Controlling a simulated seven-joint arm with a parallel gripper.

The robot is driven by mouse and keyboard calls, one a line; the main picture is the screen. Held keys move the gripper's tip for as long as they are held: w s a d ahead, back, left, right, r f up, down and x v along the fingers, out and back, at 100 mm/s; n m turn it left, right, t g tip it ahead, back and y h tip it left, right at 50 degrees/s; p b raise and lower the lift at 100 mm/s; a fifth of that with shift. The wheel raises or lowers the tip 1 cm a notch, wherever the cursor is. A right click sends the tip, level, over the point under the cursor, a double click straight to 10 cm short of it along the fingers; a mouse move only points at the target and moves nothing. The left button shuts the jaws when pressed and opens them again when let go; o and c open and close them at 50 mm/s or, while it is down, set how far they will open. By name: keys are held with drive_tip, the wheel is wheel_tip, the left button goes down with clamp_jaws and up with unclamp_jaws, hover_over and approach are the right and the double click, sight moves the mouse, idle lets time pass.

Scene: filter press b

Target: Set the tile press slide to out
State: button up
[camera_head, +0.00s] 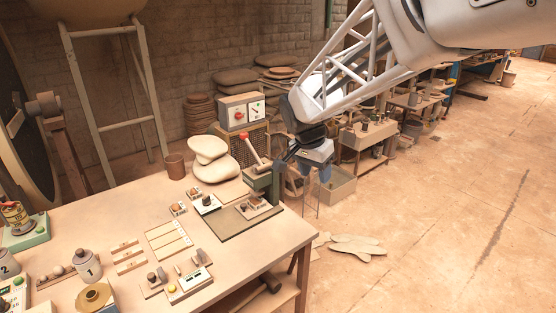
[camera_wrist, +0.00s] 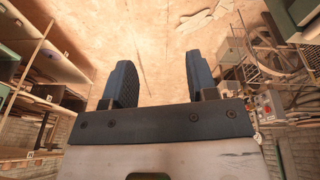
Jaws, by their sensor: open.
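The tile press (camera_head: 262,183) is a dark green frame near the table's right end, with a lever ending in a red knob (camera_head: 244,137). A small plate with little parts (camera_head: 252,208) sits low at its front; I take it to be the slide, but cannot tell its position. My gripper (camera_head: 318,176) is open and empty, beyond the table's right edge, right of the press and apart from it. In the wrist view, both blue-grey fingers (camera_wrist: 160,70) stand wide apart over bare floor. The press is not clearly visible there.
Open floor is to the right.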

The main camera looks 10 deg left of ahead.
drive_tip(key=w+a+f+m+h, duration=0.1)
drive_tip(key=w+a+f+m, duration=0.1)
drive_tip(key=w+a+f, duration=0.35)
drive_tip(key=w+a+f+m, duration=0.1)
drive_tip(key=w+a+f, duration=0.2)
drive_tip(key=w+a, duration=0.45)
drive_tip(key=m, duration=0.3)
approach(242, 205)
drive_tip(key=shift+w+a+f+m+h, duration=0.15)
drive_tip(key=shift+f+h, duration=0.1)
drive_tip(key=shift+f, duration=0.15)
drive_tip(key=shift+a+f+m+h, duration=0.1)
drive_tip(key=shift+f+m+h, duration=0.05)
drive_tip(key=shift+f+h, duration=0.15)
drive_tip(key=shift+d+f, duration=0.15)
drive_tip(key=shift+x, duration=3.8)
clamp_jaws()
